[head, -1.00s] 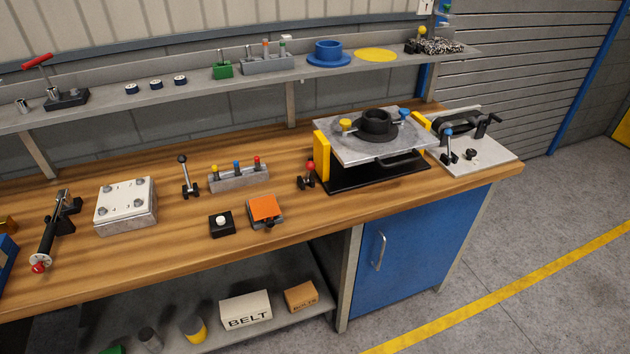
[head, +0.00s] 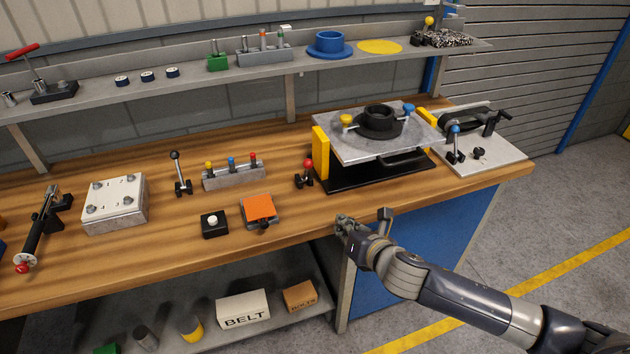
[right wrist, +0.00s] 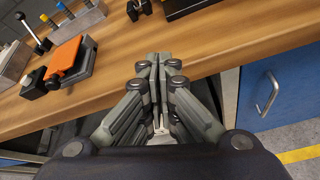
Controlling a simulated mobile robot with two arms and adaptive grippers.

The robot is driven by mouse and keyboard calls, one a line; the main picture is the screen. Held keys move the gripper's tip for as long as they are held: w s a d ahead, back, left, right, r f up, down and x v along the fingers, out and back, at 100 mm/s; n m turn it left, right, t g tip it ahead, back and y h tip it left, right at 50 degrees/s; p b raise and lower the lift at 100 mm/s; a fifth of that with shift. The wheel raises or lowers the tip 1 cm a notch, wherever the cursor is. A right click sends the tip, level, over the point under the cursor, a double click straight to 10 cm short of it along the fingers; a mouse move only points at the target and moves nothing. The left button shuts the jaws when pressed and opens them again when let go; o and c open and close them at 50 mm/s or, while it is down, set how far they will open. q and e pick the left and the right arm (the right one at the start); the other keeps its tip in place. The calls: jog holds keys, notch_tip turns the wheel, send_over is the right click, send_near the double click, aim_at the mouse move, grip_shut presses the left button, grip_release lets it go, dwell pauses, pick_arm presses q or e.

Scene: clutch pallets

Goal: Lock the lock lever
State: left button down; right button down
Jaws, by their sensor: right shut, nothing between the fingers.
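No lever is labelled, so I cannot tell which is the lock lever. A red-knobbed lever (head: 306,174) stands upright on the bench, left of the clutch pallet fixture (head: 360,146). A black-knobbed lever (head: 180,174) stands farther left. A blue-knobbed lever (head: 454,145) stands on a grey plate (head: 490,158) at the right end. My right gripper (head: 343,222) is shut and empty by the bench's front edge, nearer than the red-knobbed lever and touching no lever. In the right wrist view its fingertips (right wrist: 159,62) are together. My left gripper is out of view.
The bench (head: 150,250) also holds an orange-topped block (head: 259,208), a small black button box (head: 213,224) and a row of coloured knobs (head: 233,179). A shelf (head: 190,84) runs behind. Bare wood lies in front of the fixture.

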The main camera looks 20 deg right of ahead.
jog(key=r+n, duration=0.1)
jog(key=n, duration=0.1)
jog(key=r+n, duration=0.2)
jog(key=w+r+n+y, duration=0.1)
jog(key=n, duration=0.1)
jog(key=shift+r+t, duration=0.3)
jog(key=shift+t, duration=0.1)
jog(key=shift+w, duration=0.15)
jog(key=p, duration=0.2)
send_near(306, 176)
jog(key=f, duration=0.3)
jog(key=shift+w+d, duration=0.15)
jog(key=shift+w, duration=0.15)
jog(key=shift+w+a+r+p, duration=0.15)
jog(key=shift+w+r, duration=0.15)
jog(key=shift+w, duration=0.3)
jog(key=shift+w+a+r+p, duration=0.15)
jog(key=shift+w+r, duration=0.1)
jog(key=shift+w, duration=0.3)
jog(key=shift+w+a+r, duration=0.15)
jog(key=shift+w, duration=0.45)
jog(key=shift+w+r+p, duration=0.15)
jog(key=shift+r+p, duration=0.15)
jog(key=shift+p, duration=0.25)
